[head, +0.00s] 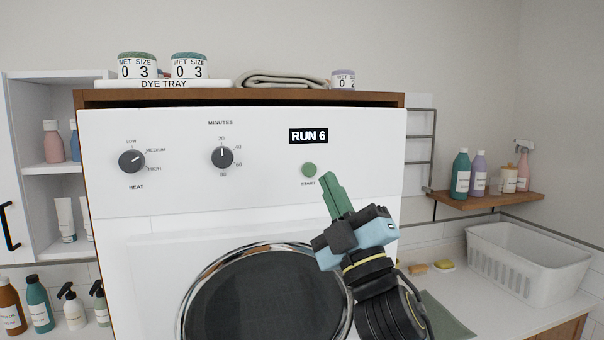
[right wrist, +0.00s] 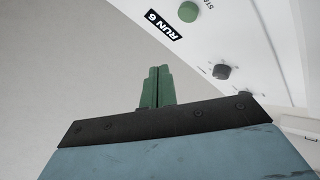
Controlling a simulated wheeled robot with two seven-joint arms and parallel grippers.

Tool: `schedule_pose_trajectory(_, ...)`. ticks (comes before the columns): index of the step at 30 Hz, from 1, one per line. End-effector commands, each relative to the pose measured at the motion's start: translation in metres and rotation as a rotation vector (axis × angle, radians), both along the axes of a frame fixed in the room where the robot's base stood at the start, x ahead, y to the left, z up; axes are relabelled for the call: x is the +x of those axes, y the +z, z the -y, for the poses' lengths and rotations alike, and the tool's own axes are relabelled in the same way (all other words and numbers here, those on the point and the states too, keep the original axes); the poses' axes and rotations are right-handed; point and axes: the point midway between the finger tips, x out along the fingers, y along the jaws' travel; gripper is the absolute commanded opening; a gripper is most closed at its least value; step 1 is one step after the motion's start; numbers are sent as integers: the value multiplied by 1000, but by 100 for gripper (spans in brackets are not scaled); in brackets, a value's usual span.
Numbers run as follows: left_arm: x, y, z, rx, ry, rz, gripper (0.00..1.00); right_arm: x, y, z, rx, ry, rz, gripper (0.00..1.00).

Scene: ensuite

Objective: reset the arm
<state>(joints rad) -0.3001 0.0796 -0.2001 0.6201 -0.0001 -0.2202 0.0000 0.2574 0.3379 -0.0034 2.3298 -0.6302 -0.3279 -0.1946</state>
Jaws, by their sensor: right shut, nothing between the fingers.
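My right gripper (head: 328,182) is in front of the white dryer's panel (head: 265,185), just below and to the right of the round green start button (head: 309,170). Its green fingers are shut with nothing between them and point up towards the panel. In the right wrist view the shut fingers (right wrist: 157,72) stand apart in the picture from the green button (right wrist: 188,11). I cannot tell the depth gap to the panel. A black label reading RUN 6 (head: 308,136) is above the button. My left gripper is not in view.
The panel has a heat knob (head: 132,161) and a minutes knob (head: 222,157). The round dryer door (head: 265,295) is below. A dye tray (head: 160,84) with jars and a folded cloth (head: 282,79) lie on top. A white basket (head: 525,262) stands on the right counter.

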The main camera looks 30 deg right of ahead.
Motion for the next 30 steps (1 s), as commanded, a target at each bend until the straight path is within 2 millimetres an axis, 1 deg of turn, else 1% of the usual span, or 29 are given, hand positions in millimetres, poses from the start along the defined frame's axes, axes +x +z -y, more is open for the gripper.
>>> schedule_pose_trajectory(5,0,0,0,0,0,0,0,0,0,0,0,0,0,0)
schedule_pose_trajectory(7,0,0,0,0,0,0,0,1,-3,0,9,1,-12,0)
schedule_pose_trajectory(8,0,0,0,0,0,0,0,2,-8,1,20,3,-26,0)
schedule_pose_trajectory(10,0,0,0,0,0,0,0,7,-28,4,72,10,-92,0)
schedule_pose_trajectory(11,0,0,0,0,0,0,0,9,-40,5,104,12,-135,0)
schedule_pose_trajectory(14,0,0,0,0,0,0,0,16,-101,10,248,19,-332,0)
schedule_pose_trajectory(15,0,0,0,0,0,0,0,16,-131,11,316,19,-427,0)
schedule_pose_trajectory(16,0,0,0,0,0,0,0,14,-154,11,365,16,-500,0)
schedule_pose_trajectory(17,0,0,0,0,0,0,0,11,-177,11,415,13,-573,0)
schedule_pose_trajectory(18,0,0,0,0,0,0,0,5,-208,9,478,7,-670,0)
schedule_pose_trajectory(20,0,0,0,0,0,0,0,-8,-252,5,568,-5,-815,0)
schedule_pose_trajectory(21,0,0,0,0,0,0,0,-20,-280,1,625,-15,-909,0)
schedule_pose_trajectory(23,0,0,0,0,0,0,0,-41,-320,-6,707,-35,-1051,0)
schedule_pose_trajectory(24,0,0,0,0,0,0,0,-57,-344,-12,756,-51,-1143,0)
schedule_pose_trajectory(26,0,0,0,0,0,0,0,-82,-376,-20,823,-72,-1272,0)
schedule_pose_trajectory(27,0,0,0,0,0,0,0,-99,-393,-26,862,-88,-1350,0)
schedule_pose_trajectory(29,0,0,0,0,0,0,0,-124,-416,-34,913,-112,-1459,0)
schedule_pose_trajectory(30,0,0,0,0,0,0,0,-141,-428,-40,942,-128,-1526,0)
